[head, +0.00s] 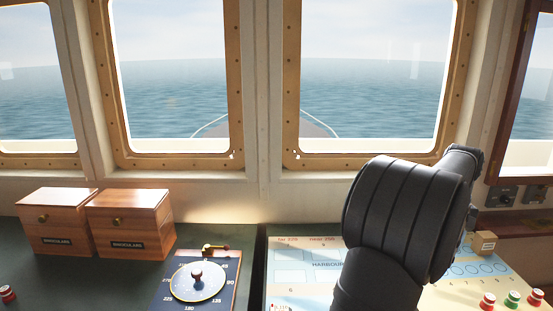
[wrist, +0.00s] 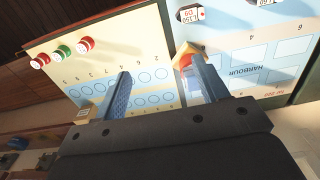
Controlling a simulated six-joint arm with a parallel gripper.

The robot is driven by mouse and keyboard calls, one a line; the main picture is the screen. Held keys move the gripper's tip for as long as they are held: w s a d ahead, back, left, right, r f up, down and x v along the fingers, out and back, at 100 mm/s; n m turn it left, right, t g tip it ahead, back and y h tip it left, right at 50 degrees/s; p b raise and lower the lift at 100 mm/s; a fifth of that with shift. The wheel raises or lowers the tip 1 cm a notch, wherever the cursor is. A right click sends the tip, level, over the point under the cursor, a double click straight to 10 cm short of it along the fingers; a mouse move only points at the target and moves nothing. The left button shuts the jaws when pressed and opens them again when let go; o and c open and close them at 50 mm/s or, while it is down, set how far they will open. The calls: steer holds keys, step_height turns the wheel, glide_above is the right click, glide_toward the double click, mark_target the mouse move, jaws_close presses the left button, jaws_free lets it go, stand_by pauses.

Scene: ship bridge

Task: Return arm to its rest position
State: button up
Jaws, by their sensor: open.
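My arm (head: 405,215) rises dark and ribbed at the right of the head view, and its gripper is hidden there. In the wrist view my gripper (wrist: 158,64) shows two blue fingers spread apart, with nothing clearly held between them. They are over the harbour board (wrist: 120,28), which has printed circles and rectangles.
Two wooden binocular boxes (head: 55,222) (head: 130,224) and a compass dial (head: 185,284) are at the left. A small brown box (head: 484,242) and red and green knobs (head: 512,299) are right of my arm. Labelled pieces (wrist: 190,14) lie on the board. Windows stand behind.

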steer(key=w+a+f+n, duration=0.1)
steer(key=w+a+n, duration=0.1)
steer(key=w+a, duration=0.45)
steer(key=w+a+f+n, duration=0.1)
steer(key=w+a+n, duration=0.15)
steer(key=a, duration=0.65)
steer(key=w+a+f+n, duration=0.1)
steer(key=w+a+n, duration=0.1)
steer(key=w+a, duration=0.45)
steer(key=a+f+n, duration=0.3)
steer(key=a+n, duration=0.3)
steer(key=a, duration=2.5)
steer(key=shift+w+n, duration=0.2)
steer(key=shift+n, duration=0.15)
